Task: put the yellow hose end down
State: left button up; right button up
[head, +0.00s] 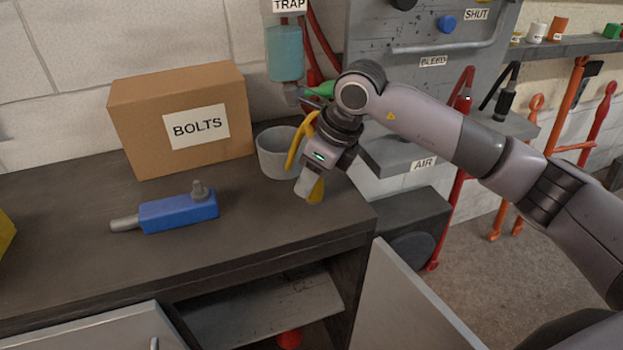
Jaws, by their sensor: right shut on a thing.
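The yellow hose end (316,190) shows at the fingertips of my right gripper (308,187), which is shut on it. A curved yellow length of hose (298,142) rises on the left side of the gripper. The gripper is near the right end of the dark bench top (70,260), in front of a grey cup (276,154). Whether the hose end touches the bench is hard to tell. Much of the hose is hidden by my wrist. My left gripper is not in view.
A BOLTS box (150,120) stands at the back. A blue tool (178,213) lies on the bench to the left. The TRAP bowl (285,55) hangs above the cup. An open grey door (400,300) stands below. Bench top in front of the gripper is clear.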

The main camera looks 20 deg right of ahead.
jog(key=shift+f, duration=0.55)
jog(key=shift+f, duration=0.15)
jog(key=o, duration=1.2)
jog(key=shift+c, duration=0.2)
jog(key=shift+r, duration=0.25)
jog(key=v, duration=1.2)
